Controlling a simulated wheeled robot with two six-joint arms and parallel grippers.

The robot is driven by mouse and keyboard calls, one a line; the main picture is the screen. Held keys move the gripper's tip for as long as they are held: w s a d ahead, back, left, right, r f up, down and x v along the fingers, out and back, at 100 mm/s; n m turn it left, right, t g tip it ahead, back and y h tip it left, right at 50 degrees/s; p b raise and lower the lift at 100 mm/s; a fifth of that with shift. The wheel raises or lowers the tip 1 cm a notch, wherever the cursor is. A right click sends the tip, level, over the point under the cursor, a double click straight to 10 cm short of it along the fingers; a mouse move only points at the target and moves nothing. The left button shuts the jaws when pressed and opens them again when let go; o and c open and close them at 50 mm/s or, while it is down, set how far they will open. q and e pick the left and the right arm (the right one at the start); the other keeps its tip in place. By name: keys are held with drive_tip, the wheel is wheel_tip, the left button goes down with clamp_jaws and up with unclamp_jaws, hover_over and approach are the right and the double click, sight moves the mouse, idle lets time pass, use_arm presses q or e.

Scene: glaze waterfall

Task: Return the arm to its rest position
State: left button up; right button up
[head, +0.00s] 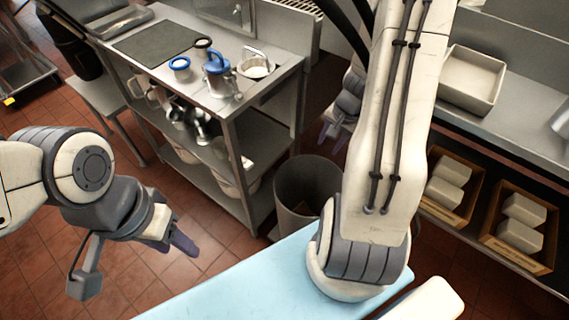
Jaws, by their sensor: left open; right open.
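My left gripper (174,242) hangs over the tiled floor at the left, with purple fingers. It is open and holds nothing that I can see. My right arm (385,130) is raised large across the right middle of the head view. My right gripper (333,130) shows partly behind that arm, beyond its left edge, with purple fingers apart. It is open and appears empty. The task names no object besides the arm.
A steel worktable (160,70) at the back left bears a blue-handled jug (217,75), a blue ring-shaped item (179,63) and a steel container (256,66). A grey bin (306,190) stands mid-floor. A right counter holds a white tray (470,82); wooden crates (515,235) sit below.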

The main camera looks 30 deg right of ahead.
drive_tip(key=a+r+n+g+y, duration=0.1)
drive_tip(key=a+r+n, duration=0.4)
drive_tip(key=a, duration=0.6)
drive_tip(key=a+r+n, duration=0.4)
drive_tip(key=a+n, duration=0.1)
drive_tip(key=a, duration=0.6)
drive_tip(key=s+a+r+n+g, duration=0.1)
drive_tip(key=s+a+r+n, duration=0.2)
drive_tip(key=s+a+n, duration=0.3)
drive_tip(key=s+a+r+n, duration=0.3)
drive_tip(key=s+a+n, duration=0.15)
drive_tip(key=s, duration=0.35)
wheel_tip(320, 180, up, 19)
drive_tip(key=p, duration=1.9)
drive_tip(key=shift+s+a+h, duration=0.15)
drive_tip(key=shift+s+h, duration=0.25)
